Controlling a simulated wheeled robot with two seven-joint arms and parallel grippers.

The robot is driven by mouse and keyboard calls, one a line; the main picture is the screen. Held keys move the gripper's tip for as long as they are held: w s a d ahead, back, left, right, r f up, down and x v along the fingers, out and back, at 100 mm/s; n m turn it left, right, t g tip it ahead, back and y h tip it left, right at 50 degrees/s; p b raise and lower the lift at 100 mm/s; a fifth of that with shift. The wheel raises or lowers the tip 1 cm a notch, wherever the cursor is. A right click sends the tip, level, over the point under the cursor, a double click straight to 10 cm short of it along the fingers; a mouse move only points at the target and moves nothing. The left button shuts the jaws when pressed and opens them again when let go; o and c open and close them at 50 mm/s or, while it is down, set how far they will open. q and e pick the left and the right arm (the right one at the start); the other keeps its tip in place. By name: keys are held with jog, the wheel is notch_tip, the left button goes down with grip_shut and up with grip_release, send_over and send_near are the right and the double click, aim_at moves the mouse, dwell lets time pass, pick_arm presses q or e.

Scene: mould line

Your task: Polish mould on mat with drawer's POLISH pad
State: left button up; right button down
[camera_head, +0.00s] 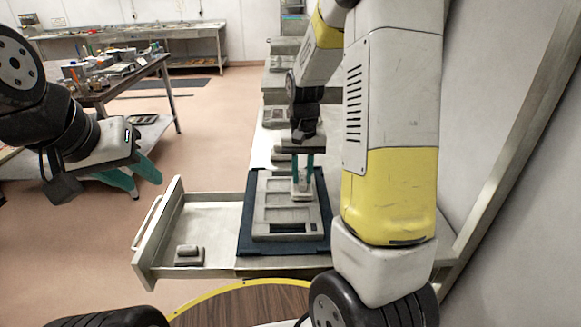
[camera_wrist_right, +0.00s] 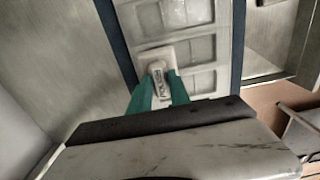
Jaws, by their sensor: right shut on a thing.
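My right gripper (camera_head: 303,173) is shut on a pale pad (camera_head: 302,190). In the right wrist view the teal fingers grip the pad (camera_wrist_right: 158,62), whose label seems to read POLISH. The pad is over the upper right part of the grey mould (camera_head: 271,213); whether it touches the face I cannot tell. The mould, with several recessed panels, lies on the dark blue mat (camera_head: 244,240) and also shows in the right wrist view (camera_wrist_right: 198,82). The drawer (camera_head: 215,218) stands open at the left. My left gripper (camera_head: 138,180) is open and empty, left of and above the drawer.
Another grey block-like pad (camera_head: 188,254) lies in the drawer's front left corner; its label is not readable. More grey mould-like pieces stand on the bench beyond the mat. A cluttered table (camera_head: 115,75) stands at the back left. A wall runs along the right.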

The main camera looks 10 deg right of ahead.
jog(key=shift+w+d, duration=0.25)
jog(key=shift+w, duration=0.85)
jog(key=shift+w+d, duration=0.2)
jog(key=shift+w, duration=0.85)
notch_tip(320, 180, up, 8)
jog(key=w+a, duration=0.1)
jog(key=a, duration=0.8)
jog(key=shift+w+d+f, duration=0.1)
jog(key=shift+d+f, duration=0.05)
jog(key=shift+f, duration=1.6)
jog(key=shift+w+d+f, duration=0.1)
jog(key=shift+f, duration=1.6)
jog(key=shift+f, duration=0.55)
